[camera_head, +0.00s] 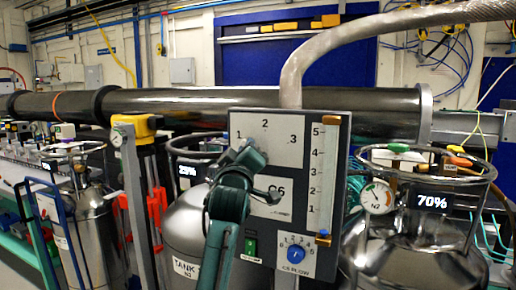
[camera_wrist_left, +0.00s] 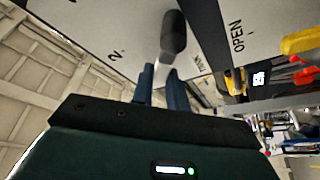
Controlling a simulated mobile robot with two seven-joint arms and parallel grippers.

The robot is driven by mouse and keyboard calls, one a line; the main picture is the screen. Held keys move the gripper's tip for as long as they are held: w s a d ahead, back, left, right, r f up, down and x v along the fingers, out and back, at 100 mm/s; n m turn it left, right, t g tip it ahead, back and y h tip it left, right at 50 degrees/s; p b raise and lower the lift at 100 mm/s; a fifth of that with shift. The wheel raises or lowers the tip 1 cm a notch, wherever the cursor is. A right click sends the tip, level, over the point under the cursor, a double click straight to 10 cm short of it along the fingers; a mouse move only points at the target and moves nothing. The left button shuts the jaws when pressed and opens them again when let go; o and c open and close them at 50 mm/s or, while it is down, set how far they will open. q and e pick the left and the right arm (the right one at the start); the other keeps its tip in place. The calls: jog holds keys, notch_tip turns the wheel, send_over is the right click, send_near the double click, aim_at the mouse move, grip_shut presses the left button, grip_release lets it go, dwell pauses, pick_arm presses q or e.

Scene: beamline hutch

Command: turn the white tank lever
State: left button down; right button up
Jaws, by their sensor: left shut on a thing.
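The lever (camera_wrist_left: 172,38) shows in the left wrist view with a dark grip and a pale metal stem. It stands out from a light panel marked 2, OPEN and TANK. My left gripper (camera_wrist_left: 164,82) is shut on the lever, with its stem between the two fingers. In the head view my left gripper (camera_head: 243,162) is in front of the grey control panel (camera_head: 290,125), below the numbers 1, 2 and 3. It hides most of the lever there, so its exact pointing is unclear. My right gripper is not in view.
The panel also has a vertical scale (camera_head: 323,178) and a blue flow knob (camera_head: 296,254). A steel tank with a 70% display (camera_head: 432,201) stands at right; another tank (camera_head: 184,225) stands behind the panel. A blue hand cart (camera_head: 52,225) is at left.

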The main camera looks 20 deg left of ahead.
pick_arm(q)
jog(key=shift+a+f+n+g+y, duration=0.2)
jog(key=shift+f+n+g+y, duration=0.1)
jog(key=shift+n, duration=0.6)
jog(key=c, duration=1.4)
grip_release()
jog(key=shift+s, duration=0.1)
